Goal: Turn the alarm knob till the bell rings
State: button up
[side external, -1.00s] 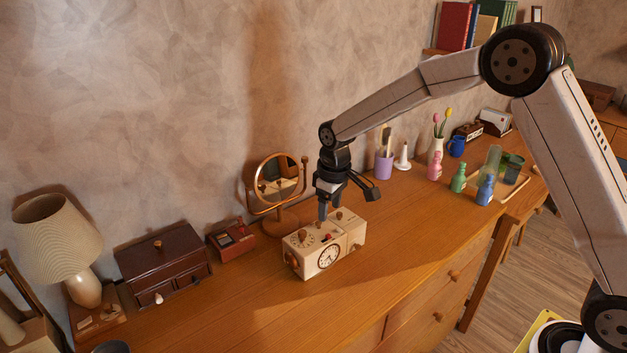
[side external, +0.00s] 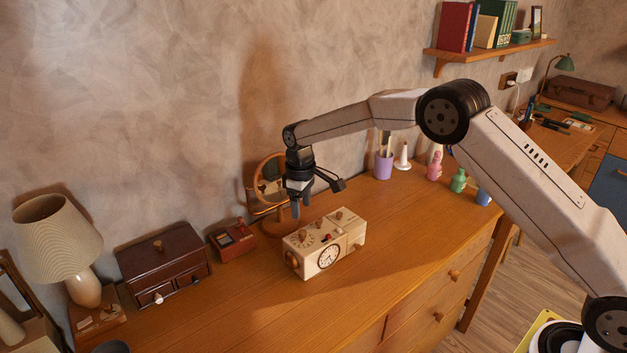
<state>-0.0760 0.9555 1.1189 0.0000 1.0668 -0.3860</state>
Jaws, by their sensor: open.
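The cream alarm clock box (side external: 352,246) stands on the wooden dresser top, with a round clock dial (side external: 329,257) on its front. Small knobs show on its top, among them a brown one (side external: 304,238) at the left and another (side external: 339,214) at the right. A further brown knob (side external: 292,259) sits on its left end. Which one is the alarm knob I cannot tell. My gripper (side external: 301,208) points down above and behind the left part of the clock box, apart from it. It is open and holds nothing that I can see.
A round mirror (side external: 257,187) stands close behind my gripper, partly hidden by it. A small red box (side external: 232,240), a dark drawer chest (side external: 160,255) and a lamp (side external: 58,240) stand to the left. The dresser front right of the clock is clear.

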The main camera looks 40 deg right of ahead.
aim_at(302, 231)
jog(key=shift+f, duration=3.75)
grip_shut()
